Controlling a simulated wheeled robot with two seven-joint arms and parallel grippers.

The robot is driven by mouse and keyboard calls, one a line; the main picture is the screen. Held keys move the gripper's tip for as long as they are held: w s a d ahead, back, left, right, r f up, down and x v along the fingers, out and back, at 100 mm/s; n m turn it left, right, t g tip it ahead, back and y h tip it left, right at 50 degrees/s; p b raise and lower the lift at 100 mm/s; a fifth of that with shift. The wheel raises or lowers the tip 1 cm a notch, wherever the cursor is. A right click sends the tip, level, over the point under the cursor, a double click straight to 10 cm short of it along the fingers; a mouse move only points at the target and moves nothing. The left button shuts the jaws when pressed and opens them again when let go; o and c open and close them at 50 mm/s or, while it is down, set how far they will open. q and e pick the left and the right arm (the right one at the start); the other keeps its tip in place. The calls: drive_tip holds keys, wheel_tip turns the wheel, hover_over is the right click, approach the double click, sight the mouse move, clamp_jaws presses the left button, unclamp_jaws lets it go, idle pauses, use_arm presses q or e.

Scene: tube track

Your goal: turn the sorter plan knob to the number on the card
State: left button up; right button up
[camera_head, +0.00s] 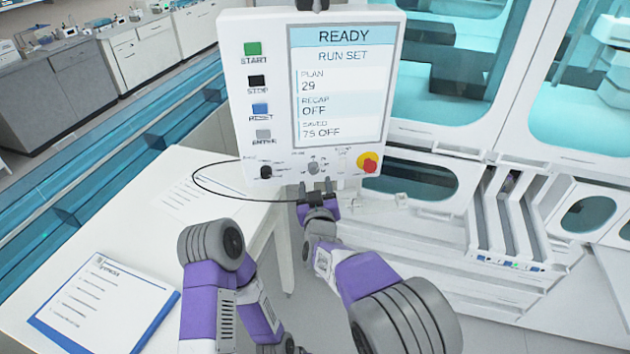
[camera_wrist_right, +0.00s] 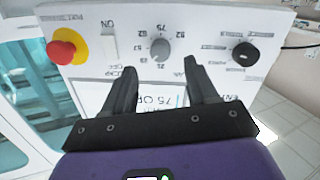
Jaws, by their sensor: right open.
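The white control panel (camera_head: 232,120) stands upright, its screen (camera_head: 338,95) reading READY, RUN SET, PLAN 29, RECAP OFF and SAVED 75 OFF. Along its lower edge is a grey knob (camera_head: 313,168) ringed by numbers. In the right wrist view this knob (camera_wrist_right: 159,50) shows beyond and between my fingertips, apart from them, with 75 and 82 among its marks. My right gripper (camera_head: 318,188) is open and empty just below the knob; it also shows in the right wrist view (camera_wrist_right: 157,75). No card number is legible. My left gripper is out of view.
A black knob (camera_head: 266,172) and a red stop button on yellow (camera_head: 368,162) flank the grey knob. A black cable (camera_head: 215,194) loops out beside the panel. A blue-edged printed sheet (camera_head: 100,305) and a fainter sheet (camera_head: 195,198) lie on the white table (camera_head: 35,245).

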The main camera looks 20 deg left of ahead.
drive_tip(key=shift+v, duration=0.95)
drive_tip(key=s+d+f+m+g+h, duration=0.1)
drive_tip(key=s+d+f+g, duration=0.2)
drive_tip(key=d+f, duration=0.55)
drive_tip(key=s+d+f+m+g+h, duration=0.15)
drive_tip(key=d+f, duration=0.35)
drive_tip(key=f, duration=0.6)
drive_tip(key=s+d+f+m+g+h, duration=0.1)
drive_tip(key=s+d+f+m+g, duration=0.2)
drive_tip(key=d+f, duration=0.5)
drive_tip(key=s+d+f+m+g+y, duration=0.1)
drive_tip(key=s+f+g, duration=0.3)
drive_tip(key=s, duration=0.7)
drive_tip(key=s+d+f+m+g+y, duration=0.1)
drive_tip(key=s+d+f+m+g, duration=0.1)
drive_tip(key=s+f, duration=0.6)
drive_tip(key=s+d+g, duration=0.1)
drive_tip(key=s+g, duration=0.1)
drive_tip(key=s, duration=0.2)
drive_tip(key=shift+b, duration=0.3)
drive_tip(key=shift+d, duration=0.1)
